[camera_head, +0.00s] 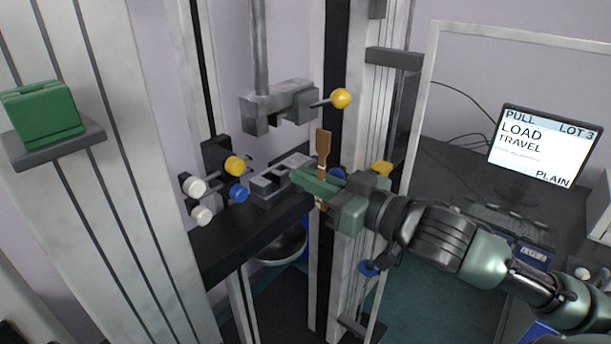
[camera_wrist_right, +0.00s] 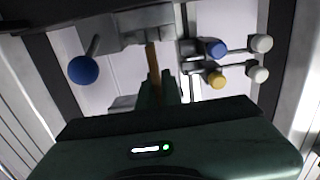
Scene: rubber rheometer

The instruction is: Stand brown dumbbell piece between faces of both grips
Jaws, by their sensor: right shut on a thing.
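My right gripper (camera_head: 318,184) is shut on the brown dumbbell piece (camera_head: 323,143), which stands about upright. Its wide upper end rises above the fingers and a little brown shows below them. The upper grip (camera_head: 281,106), with a yellow ball knob, hangs to the left of and above the piece. The lower grip (camera_head: 268,186) sits on the dark crossbeam, left of the gripper and partly hidden by it. The piece is beside the grips, not between their faces. In the right wrist view the brown piece (camera_wrist_right: 153,66) sticks out past the dark fingers. My left gripper is not in view.
Yellow, blue and white knobs (camera_head: 234,166) stand left of the lower grip. Tall metal columns flank the grips. A green block (camera_head: 42,113) rests on a shelf at left. A monitor (camera_head: 544,148) stands at right behind a clear panel frame.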

